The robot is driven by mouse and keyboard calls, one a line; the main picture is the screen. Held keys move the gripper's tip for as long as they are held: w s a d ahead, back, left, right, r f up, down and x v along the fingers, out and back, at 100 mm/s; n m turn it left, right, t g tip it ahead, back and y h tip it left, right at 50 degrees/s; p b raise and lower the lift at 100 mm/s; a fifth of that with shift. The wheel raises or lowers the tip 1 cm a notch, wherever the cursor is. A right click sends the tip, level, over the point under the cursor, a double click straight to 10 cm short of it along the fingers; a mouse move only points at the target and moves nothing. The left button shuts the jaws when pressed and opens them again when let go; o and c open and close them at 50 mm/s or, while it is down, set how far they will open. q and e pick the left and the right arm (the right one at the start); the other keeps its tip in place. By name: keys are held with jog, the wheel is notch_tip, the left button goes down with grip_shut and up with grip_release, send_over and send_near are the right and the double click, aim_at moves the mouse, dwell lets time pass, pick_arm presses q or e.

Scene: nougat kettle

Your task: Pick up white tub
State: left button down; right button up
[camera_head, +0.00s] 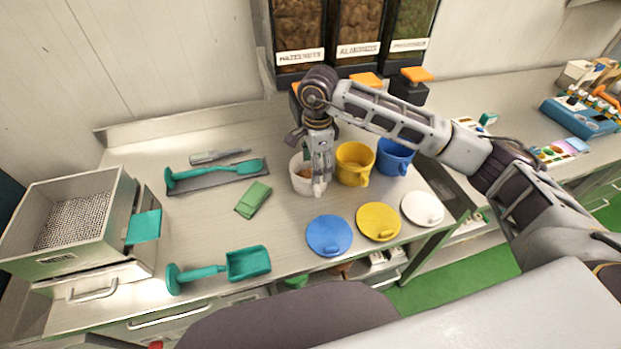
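The white tub (299,183) stands upright on the metal worktop, left of the yellow tub (352,168) and the blue tub (392,158). Something brown shows inside it. My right arm reaches in from the right, and its gripper (320,184) points down at the white tub's right side, covering part of the rim and wall. The fingers overlap in this view, so I cannot tell whether they are closed on the tub. My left gripper is not in view.
Blue (329,236), yellow (378,221) and white (422,208) lids lie in front of the tubs. A green cloth (253,199), a teal scoop (247,263) and a sieve box (75,222) are to the left. Labelled dispensers (357,30) stand behind.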

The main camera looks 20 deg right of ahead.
aim_at(317, 186)
jog(key=shift+f+p, duration=0.4)
jog(key=shift+f, duration=2)
jog(key=shift+f, duration=0.1)
jog(key=shift+f+p, duration=0.45)
jog(key=shift+f, duration=0.4)
jog(key=shift+f+p, duration=0.35)
jog(key=shift+f, duration=1.3)
jog(key=shift+d, duration=0.1)
jog(key=c, duration=1.4)
